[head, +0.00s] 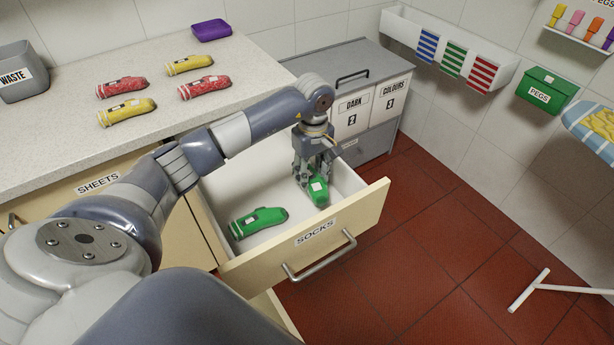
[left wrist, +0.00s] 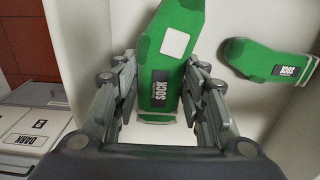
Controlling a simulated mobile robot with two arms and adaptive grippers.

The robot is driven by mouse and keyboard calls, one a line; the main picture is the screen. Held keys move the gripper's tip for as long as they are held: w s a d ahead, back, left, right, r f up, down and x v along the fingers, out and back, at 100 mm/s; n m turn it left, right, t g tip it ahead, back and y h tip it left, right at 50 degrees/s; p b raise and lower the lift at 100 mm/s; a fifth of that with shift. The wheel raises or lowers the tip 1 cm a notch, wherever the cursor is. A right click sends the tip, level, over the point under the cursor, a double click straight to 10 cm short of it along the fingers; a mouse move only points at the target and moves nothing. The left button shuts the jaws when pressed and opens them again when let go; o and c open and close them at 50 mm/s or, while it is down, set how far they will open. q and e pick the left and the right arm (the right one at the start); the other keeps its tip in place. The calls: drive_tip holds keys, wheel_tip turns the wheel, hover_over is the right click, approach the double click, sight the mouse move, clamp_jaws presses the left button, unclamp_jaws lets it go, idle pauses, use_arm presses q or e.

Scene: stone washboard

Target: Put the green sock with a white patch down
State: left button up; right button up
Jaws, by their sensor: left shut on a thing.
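The green sock with a white patch (head: 318,190) is inside the open socks drawer (head: 217,188), near its right side. In the left wrist view the sock (left wrist: 176,45) shows its white square patch and a dark SOCK label. My left gripper (head: 314,178) points down into the drawer and is shut on this sock, with a finger on each side of it (left wrist: 160,107). Whether the sock touches the drawer floor is hard to tell. A second green sock (head: 258,222) lies apart at the drawer's front left. My right gripper is not in view.
Red and yellow rolled socks (head: 122,87) and a purple item (head: 211,30) lie on the counter (head: 75,68). A waste bin (head: 18,75) stands at its left. Dark and colours hampers (head: 370,105) stand behind the drawer. Drawer floor between the green socks is free.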

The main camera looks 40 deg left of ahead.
sight(312, 186)
use_arm(q)
drive_tip(key=shift+f, duration=0.7)
wheel_tip(312, 186, down, 3)
drive_tip(key=shift+d+f, duration=0.1)
drive_tip(key=shift+w+f, duration=0.1)
drive_tip(key=shift+f, duration=0.2)
drive_tip(key=o, duration=0.9)
drive_tip(key=shift+c, duration=0.2)
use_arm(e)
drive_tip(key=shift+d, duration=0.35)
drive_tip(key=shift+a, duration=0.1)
